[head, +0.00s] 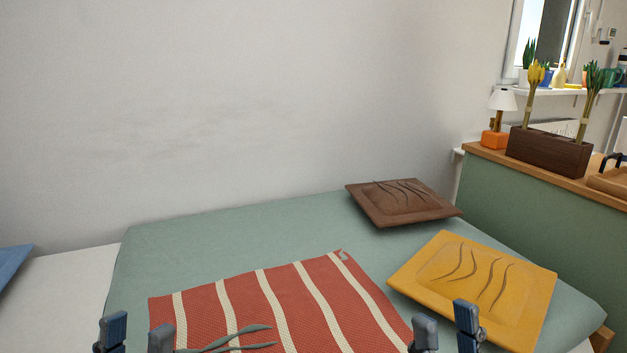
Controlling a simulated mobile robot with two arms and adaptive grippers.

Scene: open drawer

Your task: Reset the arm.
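My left gripper (136,335) shows at the bottom left edge of the head view. Its two fingertips are apart with nothing visible between them. My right gripper (446,332) shows at the bottom edge, right of centre. Its fingertips are also apart, with nothing visible between them. Both grippers appear in front of the near part of a bed. The rest of both arms is out of the frame. No drawer is in view.
The bed has a green cover (230,228), a red and cream striped blanket (285,300), a yellow cushion (478,278) and a brown cushion (402,202). A green partition (530,215) carries a lamp (498,108) and a planter (548,153). The wall behind is bare.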

